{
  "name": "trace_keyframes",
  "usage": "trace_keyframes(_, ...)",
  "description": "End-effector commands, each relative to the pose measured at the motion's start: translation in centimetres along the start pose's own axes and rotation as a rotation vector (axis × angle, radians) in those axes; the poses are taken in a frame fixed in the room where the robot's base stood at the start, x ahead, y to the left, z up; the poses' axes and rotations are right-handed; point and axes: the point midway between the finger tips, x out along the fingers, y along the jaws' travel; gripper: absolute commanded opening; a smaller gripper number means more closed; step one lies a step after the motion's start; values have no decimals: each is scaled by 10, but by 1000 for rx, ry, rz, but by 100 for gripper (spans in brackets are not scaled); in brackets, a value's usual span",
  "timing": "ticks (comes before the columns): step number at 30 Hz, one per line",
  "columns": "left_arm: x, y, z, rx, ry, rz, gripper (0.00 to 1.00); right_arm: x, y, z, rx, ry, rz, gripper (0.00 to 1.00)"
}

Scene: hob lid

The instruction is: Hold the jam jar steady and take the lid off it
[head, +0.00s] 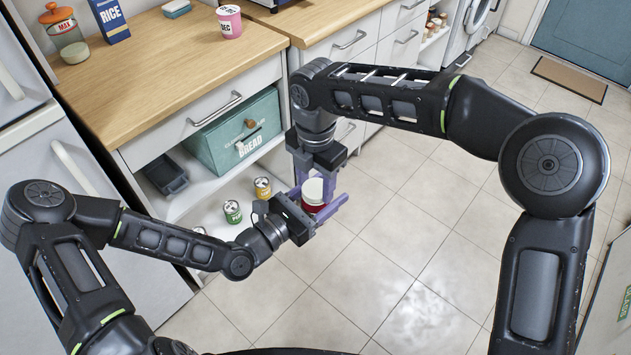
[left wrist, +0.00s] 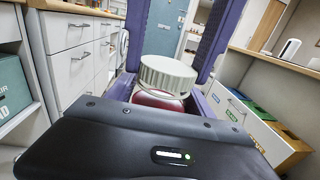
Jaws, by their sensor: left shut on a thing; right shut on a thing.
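The jam jar (head: 312,209) shows dark red below its pale, ridged lid (head: 313,190). It is off the floor, between my two grippers. In the left wrist view the lid (left wrist: 167,75) sits directly above the red jar (left wrist: 158,101), with a slight tilt in the picture. I cannot tell whether the lid is loose. My left gripper (head: 322,212) comes in from the left and is shut on the jar. My right gripper (head: 317,182) points down from above, shut on the lid with its purple fingers on either side. The jar's lower part is hidden.
An open shelf with small cans (head: 263,188) and a green bread bin (head: 237,135) stands to the left, close to my left arm. A wooden counter (head: 150,70) lies above it. The tiled floor (head: 400,235) to the right is clear.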

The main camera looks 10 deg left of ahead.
Motion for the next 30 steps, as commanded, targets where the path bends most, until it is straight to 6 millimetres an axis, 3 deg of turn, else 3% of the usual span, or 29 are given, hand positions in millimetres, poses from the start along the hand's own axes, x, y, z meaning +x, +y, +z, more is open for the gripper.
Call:
trace_keyframes(3,0,-1,1,0,-1,-2,0,0,0,1,-253,0,1,1)
trace_keyframes(6,0,-1,1,0,-1,-2,0,0,0,1,-378,-2,2,1)
trace_keyframes(30,0,0,1,0,-2,-1,0,0,0,1,-375,-2,1,1)
